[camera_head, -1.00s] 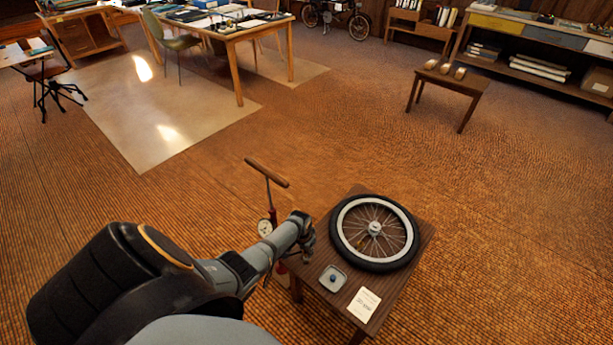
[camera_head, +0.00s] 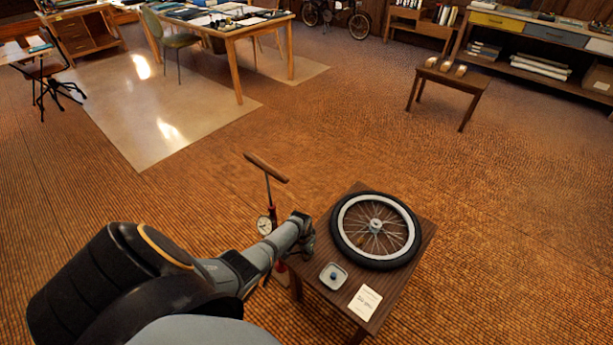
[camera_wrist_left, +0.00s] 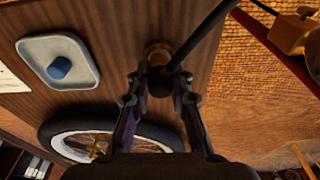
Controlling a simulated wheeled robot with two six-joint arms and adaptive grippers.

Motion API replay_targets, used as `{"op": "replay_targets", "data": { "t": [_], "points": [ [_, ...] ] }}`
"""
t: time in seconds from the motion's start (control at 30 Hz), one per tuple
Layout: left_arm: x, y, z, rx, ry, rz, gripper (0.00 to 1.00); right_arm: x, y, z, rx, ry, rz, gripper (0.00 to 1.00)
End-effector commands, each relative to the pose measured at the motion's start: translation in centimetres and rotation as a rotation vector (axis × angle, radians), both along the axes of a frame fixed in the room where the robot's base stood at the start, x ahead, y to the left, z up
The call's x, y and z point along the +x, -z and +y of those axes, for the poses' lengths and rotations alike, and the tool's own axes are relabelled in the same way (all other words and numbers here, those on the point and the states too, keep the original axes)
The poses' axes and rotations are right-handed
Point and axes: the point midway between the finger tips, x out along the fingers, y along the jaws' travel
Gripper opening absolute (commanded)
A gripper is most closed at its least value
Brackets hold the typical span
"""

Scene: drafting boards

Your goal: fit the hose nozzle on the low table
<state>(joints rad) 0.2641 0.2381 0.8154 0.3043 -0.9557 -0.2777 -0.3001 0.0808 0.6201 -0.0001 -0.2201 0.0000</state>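The hose nozzle (camera_wrist_left: 157,55) shows in the left wrist view as a brass-coloured fitting with a dark rounded part, over the wood near the table's edge. A black hose (camera_wrist_left: 205,35) runs from it to the upper right. My left gripper (camera_wrist_left: 160,78) has its fingertips either side of the nozzle's dark part; I cannot tell whether they press on it. In the head view this gripper (camera_head: 308,250) is at the left edge of the low table (camera_head: 345,305), and the nozzle is hidden there. A spoked wheel (camera_head: 345,241) lies flat on the table. My right gripper is out of view.
A small tray (camera_head: 323,283) with a blue cap (camera_head: 333,277) and a white card (camera_head: 364,302) lie on the table's front part. A floor pump (camera_head: 266,180) stands left of the table, close to my left arm. Open floor lies beyond; a small stool (camera_head: 450,80) stands farther off.

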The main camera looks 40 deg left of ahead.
Motion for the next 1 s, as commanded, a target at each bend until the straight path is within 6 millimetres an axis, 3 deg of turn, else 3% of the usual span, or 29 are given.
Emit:
{"op": "replay_targets", "data": {
  "t": [0.03,0.2,0.57,0.77,1.0],
  "points": [
    [0.0,0.0,0.0,0.0,0.0,-0.001,0.27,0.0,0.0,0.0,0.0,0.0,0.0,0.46],
    [0.0,-0.1,0.0,0.0,0.0,0.0,0.46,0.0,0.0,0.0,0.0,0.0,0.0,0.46],
    [0.0,-0.4,0.1,0.001,0.0,-0.001,0.46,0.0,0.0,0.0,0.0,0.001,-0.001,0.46],
    [-0.5,-2.9,0.1,0.002,0.002,-0.001,0.46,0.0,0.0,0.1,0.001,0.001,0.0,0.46],
    [-1.2,-8.1,0.2,0.003,0.002,-0.002,0.46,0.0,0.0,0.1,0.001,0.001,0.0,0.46]
  ]
}}
